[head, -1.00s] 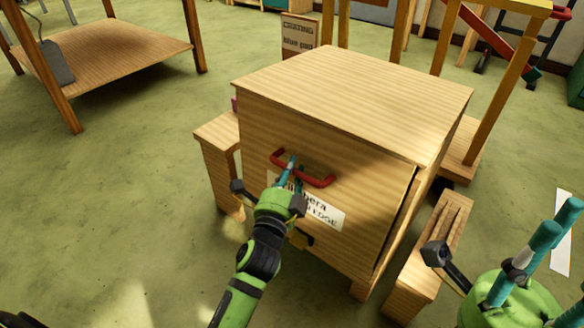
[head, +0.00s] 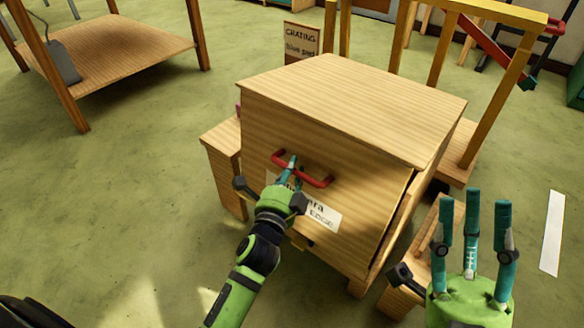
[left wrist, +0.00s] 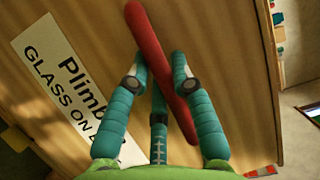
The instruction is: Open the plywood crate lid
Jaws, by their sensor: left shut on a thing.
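The plywood crate (head: 350,105) stands in the middle of the head view. Its lid is the front panel (head: 262,130), with a red bar handle (head: 318,182) and a white printed label (head: 322,217). A dark gap shows along the panel's right edge, so it stands slightly ajar there. My left gripper (head: 290,168) is shut on the handle. In the left wrist view the red handle (left wrist: 150,45) passes between its teal fingers (left wrist: 158,75), and the panel fills most of the background. My right gripper (head: 474,200) is open and empty, fingers up, right of the crate.
The crate rests on wooden supports, one at the left (head: 222,165) and one at the right (head: 437,235). A yellow wooden frame (head: 490,100) stands behind right. A sign (head: 301,42) is behind the crate. A low wooden shelf (head: 125,55) is far left.

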